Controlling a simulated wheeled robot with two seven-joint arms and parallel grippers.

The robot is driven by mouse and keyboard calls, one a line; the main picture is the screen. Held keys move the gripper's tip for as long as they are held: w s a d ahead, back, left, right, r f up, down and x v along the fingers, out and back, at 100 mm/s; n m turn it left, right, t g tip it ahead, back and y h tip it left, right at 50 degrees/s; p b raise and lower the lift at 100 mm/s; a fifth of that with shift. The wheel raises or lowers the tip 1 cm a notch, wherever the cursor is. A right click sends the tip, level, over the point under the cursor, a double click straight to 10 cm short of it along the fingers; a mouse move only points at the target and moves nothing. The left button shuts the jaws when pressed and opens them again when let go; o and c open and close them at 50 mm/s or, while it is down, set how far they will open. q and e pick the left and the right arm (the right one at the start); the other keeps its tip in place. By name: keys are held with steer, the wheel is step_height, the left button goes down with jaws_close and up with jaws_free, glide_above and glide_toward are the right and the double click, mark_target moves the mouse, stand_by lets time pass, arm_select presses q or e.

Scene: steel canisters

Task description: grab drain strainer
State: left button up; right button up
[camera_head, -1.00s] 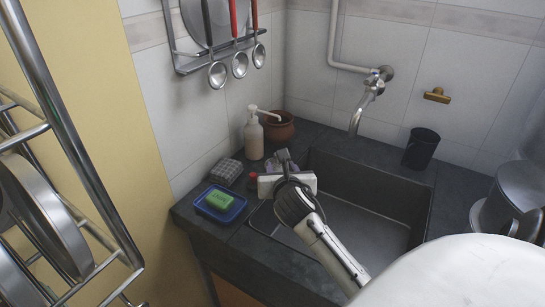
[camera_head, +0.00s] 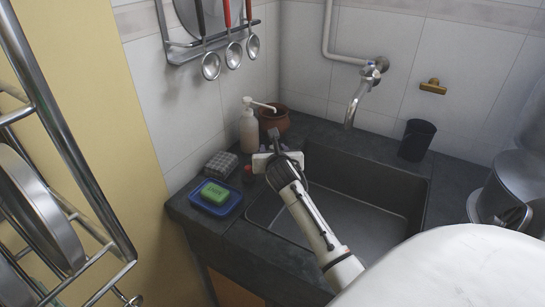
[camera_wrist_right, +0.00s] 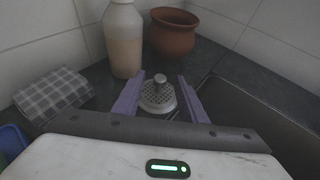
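The drain strainer (camera_wrist_right: 158,95) is a round perforated metal disc with a knob on top. In the right wrist view it lies on the dark counter by the sink's edge, between the two purple fingers of my right gripper (camera_wrist_right: 162,98). The fingers are apart, one on each side of it, and I cannot see them touching it. In the head view my right gripper (camera_head: 277,152) is over the counter at the sink's back left corner, and it hides the strainer. My left gripper is not in view.
A soap bottle (camera_head: 249,128) and a brown pot (camera_head: 273,121) stand behind the gripper. A checked cloth (camera_head: 220,164) and a blue tray (camera_head: 232,206) with green soap (camera_head: 216,192) are at left. The sink (camera_head: 365,219) lies right; a black cup (camera_head: 417,140) stands beyond it.

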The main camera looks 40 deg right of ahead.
jaws_close()
